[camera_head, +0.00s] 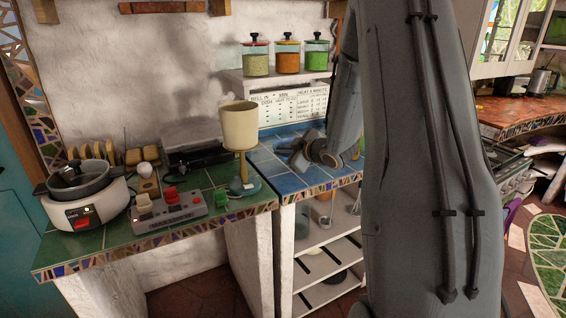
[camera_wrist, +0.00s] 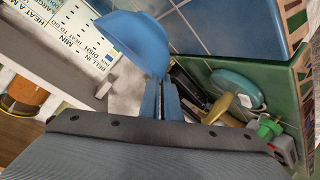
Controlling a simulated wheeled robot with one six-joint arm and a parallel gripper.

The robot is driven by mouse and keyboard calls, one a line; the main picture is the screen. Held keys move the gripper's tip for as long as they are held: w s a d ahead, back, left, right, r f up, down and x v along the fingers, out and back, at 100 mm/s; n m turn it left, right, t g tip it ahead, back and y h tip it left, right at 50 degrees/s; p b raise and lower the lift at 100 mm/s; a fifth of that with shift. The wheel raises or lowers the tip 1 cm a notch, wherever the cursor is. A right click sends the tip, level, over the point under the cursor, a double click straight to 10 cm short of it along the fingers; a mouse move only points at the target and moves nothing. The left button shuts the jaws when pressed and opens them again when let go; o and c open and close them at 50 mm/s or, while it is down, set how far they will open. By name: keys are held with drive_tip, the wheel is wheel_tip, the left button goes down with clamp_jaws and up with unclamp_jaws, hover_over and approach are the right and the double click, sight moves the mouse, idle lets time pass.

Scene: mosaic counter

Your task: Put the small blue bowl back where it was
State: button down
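The small blue bowl (camera_wrist: 136,38) shows at the top of the wrist view, tilted, with its edge at my fingertips. My gripper (camera_wrist: 162,82) has its two fingers close together on the bowl's edge, so it appears shut on the bowl. The bowl seems held in the air, in front of the white sign and beside the blue tiles. In the head view my gripper (camera_head: 292,152) is over the blue-tiled counter (camera_head: 285,182) at the back. I cannot make out the bowl in that view.
A beige cup-like vessel (camera_head: 240,125) on a stand is just left of my gripper. A control box (camera_head: 170,208) and a cooker (camera_head: 88,200) stand on the green counter. Lidded jars (camera_head: 288,60) line the shelf above. Blue tiles below my gripper look mostly clear.

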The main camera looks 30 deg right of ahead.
drive_tip(key=shift+f+p, duration=0.3)
drive_tip(key=shift+f, duration=1.65)
drive_tip(key=c, duration=2)
unclamp_jaws()
drive_tip(key=shift+f, duration=0.15)
drive_tip(key=shift+s+r, duration=0.2)
drive_tip(key=shift+r, duration=0.05)
drive_tip(key=b+v, duration=0.2)
drive_tip(key=v, duration=0.9)
drive_tip(key=s+a+f+m+g+h, duration=0.1)
drive_tip(key=s+a+f+m+g, duration=0.1)
drive_tip(key=s+a, duration=0.5)
drive_tip(key=s+a+f+m+g, duration=0.2)
drive_tip(key=s+a+m+g, duration=0.2)
drive_tip(key=s+a+g, duration=0.2)
drive_tip(key=s+a+f+m+g+h, duration=0.1)
drive_tip(key=s+a+f+m+g, duration=0.1)
drive_tip(key=s+a, duration=0.5)
drive_tip(key=s+m+g, duration=0.1)
drive_tip(key=s+g, duration=0.1)
drive_tip(key=s, duration=0.1)
drive_tip(key=shift+a+f+g+h, duration=0.15)
drive_tip(key=shift+a+g+h, duration=0.15)
drive_tip(key=shift+a+g, duration=0.1)
